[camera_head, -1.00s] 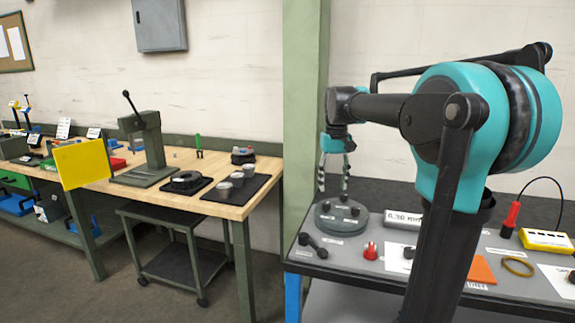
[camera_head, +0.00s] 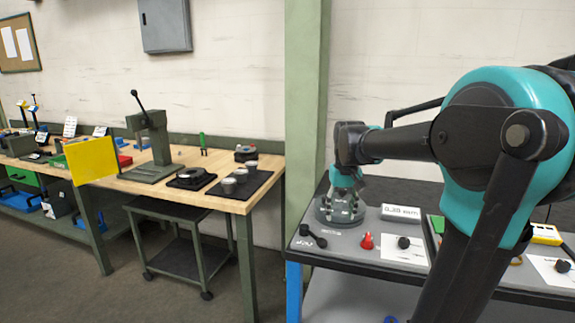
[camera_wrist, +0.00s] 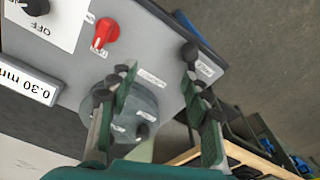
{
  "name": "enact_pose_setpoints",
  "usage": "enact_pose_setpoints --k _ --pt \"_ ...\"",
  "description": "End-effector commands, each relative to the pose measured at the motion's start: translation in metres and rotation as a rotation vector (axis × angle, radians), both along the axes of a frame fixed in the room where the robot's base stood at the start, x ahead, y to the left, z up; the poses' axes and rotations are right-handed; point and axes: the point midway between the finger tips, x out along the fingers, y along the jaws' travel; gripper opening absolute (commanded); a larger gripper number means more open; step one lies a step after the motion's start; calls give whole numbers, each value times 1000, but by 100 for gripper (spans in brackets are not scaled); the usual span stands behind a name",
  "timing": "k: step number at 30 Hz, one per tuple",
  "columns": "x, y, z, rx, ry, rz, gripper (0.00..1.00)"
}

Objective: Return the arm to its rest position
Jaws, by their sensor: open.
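My gripper (camera_head: 346,198) is at the left end of the grey bench, in front of the round grey disc unit (camera_head: 330,214) in the head view. Its wrist is folded, with the fingers pointing down. In the wrist view my gripper (camera_wrist: 160,80) has its two fingers spread apart with nothing between them. The round unit (camera_wrist: 145,105) lies beyond and partly behind the left finger. Whether the fingers touch it cannot be told. My arm's large teal joint fills the right of the head view.
The bench carries a display (camera_head: 401,213) reading 0.30 mm, a red knob (camera_head: 367,241), a black knob (camera_head: 404,243) and a black handle (camera_head: 312,236). A green post (camera_head: 305,110) stands left of the arm. A wooden workbench (camera_head: 232,205) is at left; floor lies open before it.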

Motion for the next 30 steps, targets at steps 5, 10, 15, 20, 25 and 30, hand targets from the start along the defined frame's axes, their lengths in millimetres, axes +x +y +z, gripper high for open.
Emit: enact_pose_setpoints --k 5,10,15,20,25,30 --pt "-39 -10 -52 5 -66 -23 49" --pt "-102 -21 -121 11 -160 -55 49" --pt "-155 -27 -170 15 -234 -79 49" --pt "-177 -29 -189 16 -264 -89 49" --pt "-179 -29 -191 17 -269 -90 49" --pt "-179 -29 -190 17 -268 -90 49"
